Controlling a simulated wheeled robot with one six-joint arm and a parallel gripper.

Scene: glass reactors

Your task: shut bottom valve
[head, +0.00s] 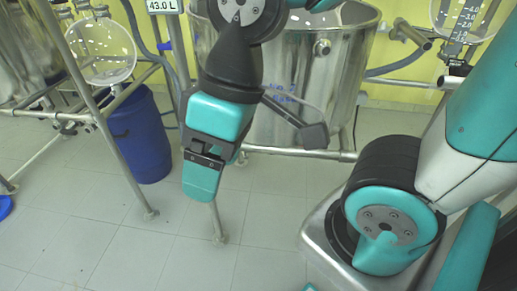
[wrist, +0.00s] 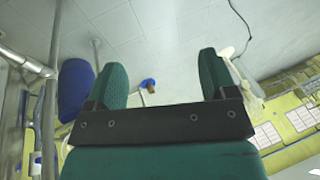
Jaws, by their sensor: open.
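My gripper (head: 203,188) hangs in front of the steel vessel in the head view, pointing down over the tiled floor. In the wrist view its two green fingers (wrist: 162,64) are spread apart with nothing held between them. A small blue piece with a pale stem (wrist: 148,85) shows between the fingers, farther off; I cannot tell whether it is the bottom valve. The large steel vessel (head: 295,95) stands behind my arm, which hides part of it. A round glass vessel (head: 100,50) hangs at the upper left. No bottom valve can be made out for certain.
A blue drum (head: 140,135) stands on the floor at the left and also shows in the wrist view (wrist: 75,85). Steel frame legs and rails (head: 95,105) stand around it. A blue object (head: 5,207) lies at the left edge.

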